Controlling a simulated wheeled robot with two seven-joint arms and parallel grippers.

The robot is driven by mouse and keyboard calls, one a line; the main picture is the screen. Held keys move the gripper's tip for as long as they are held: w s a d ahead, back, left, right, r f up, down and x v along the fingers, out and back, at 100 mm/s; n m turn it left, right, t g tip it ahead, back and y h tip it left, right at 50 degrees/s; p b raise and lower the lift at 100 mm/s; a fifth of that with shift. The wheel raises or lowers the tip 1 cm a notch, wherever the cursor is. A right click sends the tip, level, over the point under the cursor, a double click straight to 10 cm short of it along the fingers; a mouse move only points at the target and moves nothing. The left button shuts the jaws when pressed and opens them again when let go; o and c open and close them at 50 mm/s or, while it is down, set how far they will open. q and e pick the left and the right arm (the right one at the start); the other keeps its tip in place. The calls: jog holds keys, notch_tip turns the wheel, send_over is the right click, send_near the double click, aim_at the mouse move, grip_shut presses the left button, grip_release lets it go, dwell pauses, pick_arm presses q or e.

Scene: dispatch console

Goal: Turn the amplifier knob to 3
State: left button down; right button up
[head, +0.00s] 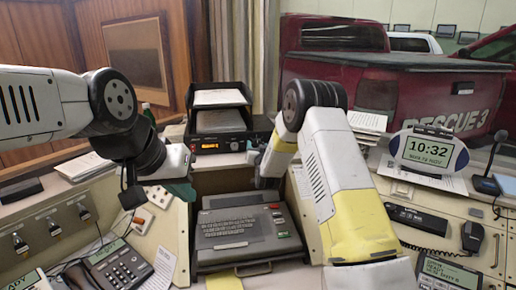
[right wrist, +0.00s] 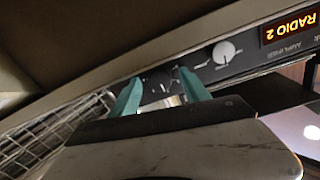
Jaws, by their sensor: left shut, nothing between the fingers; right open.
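The amplifier (head: 218,137) is a black unit with a lit amber display, on the shelf at the back centre. In the right wrist view its front runs diagonally across the top, with an amber "RADIO 2" display (right wrist: 291,27), a pale round knob (right wrist: 225,52) and a dark round knob (right wrist: 157,80). My right gripper (right wrist: 161,88) is open, its teal fingers on either side of the dark knob. I cannot tell whether they touch it. The pale knob is just right of the fingers. Knob numbers are unreadable. My left gripper (head: 181,190) is shut and empty, left of the grey keyboard unit.
The grey keyboard unit (head: 245,232) sits below the amplifier. A black tray rack (head: 220,97) stands on top of the amplifier. A telephone (head: 118,266) is at lower left, a clock display (head: 428,151) at right. My right arm covers the centre right.

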jog(key=shift+c, duration=0.4)
grip_shut()
jog(key=m, duration=0.9)
jog(key=shift+r+g, duration=0.1)
jog(key=shift+g, duration=0.2)
jog(key=shift+m, duration=0.3)
